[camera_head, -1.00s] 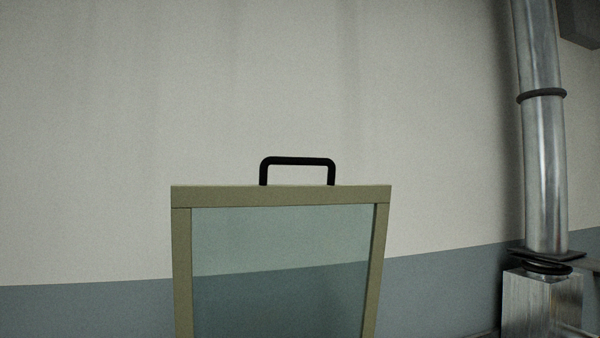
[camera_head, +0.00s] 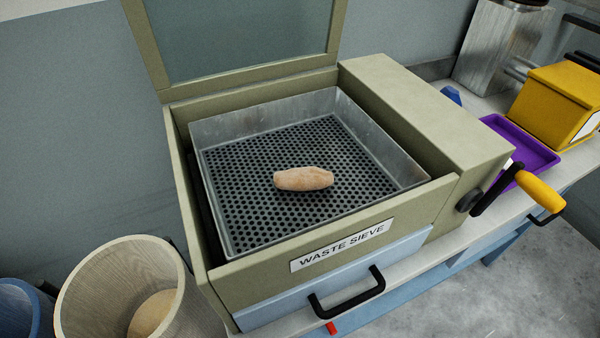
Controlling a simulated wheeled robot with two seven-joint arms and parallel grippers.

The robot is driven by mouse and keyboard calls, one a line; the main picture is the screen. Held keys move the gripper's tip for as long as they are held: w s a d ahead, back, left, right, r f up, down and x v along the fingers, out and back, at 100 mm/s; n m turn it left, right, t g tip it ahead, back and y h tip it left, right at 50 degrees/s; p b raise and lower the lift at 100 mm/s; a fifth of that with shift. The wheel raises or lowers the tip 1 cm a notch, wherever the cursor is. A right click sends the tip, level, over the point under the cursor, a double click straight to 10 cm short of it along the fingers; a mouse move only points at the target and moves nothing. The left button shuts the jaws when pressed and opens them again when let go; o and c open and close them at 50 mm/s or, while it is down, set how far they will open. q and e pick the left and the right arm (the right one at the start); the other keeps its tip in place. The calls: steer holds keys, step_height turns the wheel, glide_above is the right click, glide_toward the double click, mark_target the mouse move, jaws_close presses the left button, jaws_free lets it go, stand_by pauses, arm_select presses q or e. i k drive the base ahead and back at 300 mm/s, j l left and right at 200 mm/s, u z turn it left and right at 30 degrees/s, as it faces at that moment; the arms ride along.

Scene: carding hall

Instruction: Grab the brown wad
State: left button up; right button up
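A pale tan-brown wad (camera_head: 304,179), oblong in shape, lies on the perforated floor of a metal sieve tray (camera_head: 408,171). It sits a little right of the tray's middle, with nothing on top of it. The tray is set inside the olive box of the waste sieve (camera_head: 425,112), whose glazed lid (camera_head: 240,35) stands open at the back. Neither of my grippers shows in the head view.
A crank with a yellow handle (camera_head: 540,191) sticks out at the sieve's right. A purple tray (camera_head: 520,144) and a yellow box (camera_head: 556,103) stand beyond it. A black drawer handle (camera_head: 347,300) juts out in front. A wooden bin (camera_head: 120,290) stands at lower left.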

mark_target(310, 178)
steer(key=k+l+u, duration=0.1)
steer(key=l+u, duration=0.3)
steer(key=k+l+u, duration=0.2)
steer(key=l+u, duration=0.2)
steer(key=k+l+u, duration=0.2)
steer(key=l+u, duration=0.2)
